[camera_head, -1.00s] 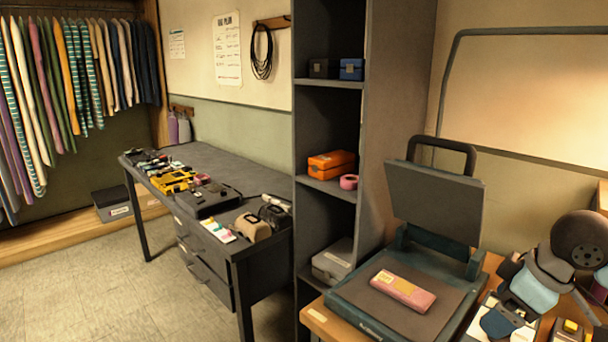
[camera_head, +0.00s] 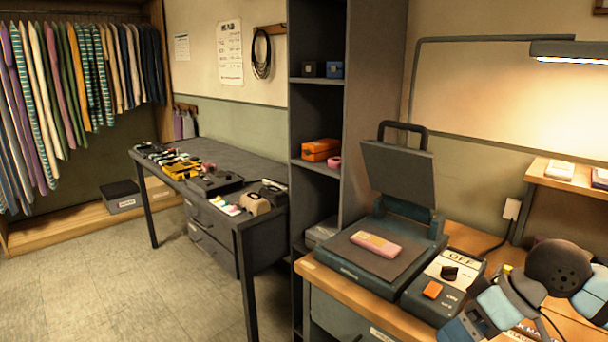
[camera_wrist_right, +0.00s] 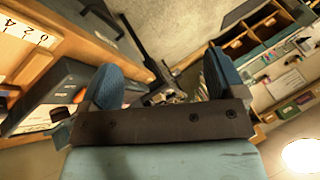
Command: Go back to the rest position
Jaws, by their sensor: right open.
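My right gripper (camera_wrist_right: 162,72) is open in the right wrist view, with two blue fingers apart and nothing between them. In the head view my right arm (camera_head: 558,268) comes in at the lower right, over the wooden bench. My left arm and gripper are not in view.
Beside the press is a control box (camera_head: 447,283) marked OFF, close to my right arm. A grey shelf unit (camera_head: 349,80) stands behind. A dark desk (camera_head: 225,158) holds several small items. The floor (camera_head: 95,275) at lower left is clear.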

